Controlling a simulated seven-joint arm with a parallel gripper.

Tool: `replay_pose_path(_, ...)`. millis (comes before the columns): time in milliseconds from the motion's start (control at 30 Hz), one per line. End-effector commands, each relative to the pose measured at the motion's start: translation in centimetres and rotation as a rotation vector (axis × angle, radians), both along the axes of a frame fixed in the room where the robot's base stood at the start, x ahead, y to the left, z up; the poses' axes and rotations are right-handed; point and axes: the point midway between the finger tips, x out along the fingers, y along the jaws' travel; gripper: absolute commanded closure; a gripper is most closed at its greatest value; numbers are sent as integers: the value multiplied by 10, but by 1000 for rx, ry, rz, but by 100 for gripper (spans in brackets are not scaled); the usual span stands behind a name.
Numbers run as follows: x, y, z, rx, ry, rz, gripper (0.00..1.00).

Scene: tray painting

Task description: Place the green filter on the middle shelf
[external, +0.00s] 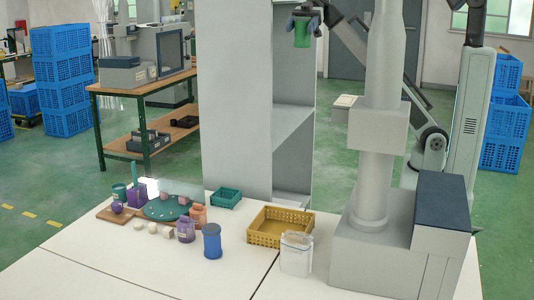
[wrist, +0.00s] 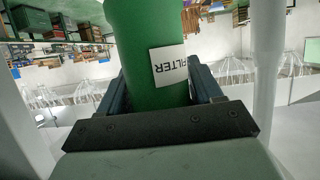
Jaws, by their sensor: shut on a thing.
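The green filter (external: 302,36) is high up near the top of the external view, held by my gripper (external: 306,12). In the wrist view the green filter (wrist: 140,35) fills the space between the two fingers of my gripper (wrist: 158,88), and its white label reads upside down. A tall grey shelf unit (external: 236,100) stands behind the table, with its open side to the right. One shelf board (external: 285,125) shows at mid height, well below the filter. The filter appears in front of the upper opening; I cannot tell whether it is inside.
The white table holds a yellow basket (external: 281,227), a blue jar (external: 211,241), a clear container (external: 296,254), a purple bottle (external: 185,230) and a small green crate (external: 226,198). A lower board (external: 292,200) shows in the unit. The mid-height board looks bare where visible.

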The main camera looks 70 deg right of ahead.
Motion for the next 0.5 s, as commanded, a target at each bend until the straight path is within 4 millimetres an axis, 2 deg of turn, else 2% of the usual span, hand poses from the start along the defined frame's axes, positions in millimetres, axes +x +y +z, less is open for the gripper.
replay_pose_path(33, -1, -14, -13, 1, 2, -14, 70)
replay_pose_path(133, 4, -35, -33, 1, 1, -46, 70)
replay_pose_path(267, 21, -65, -65, 2, 4, -141, 70)
replay_pose_path(500, 85, -108, -126, 4, 11, -439, 70)
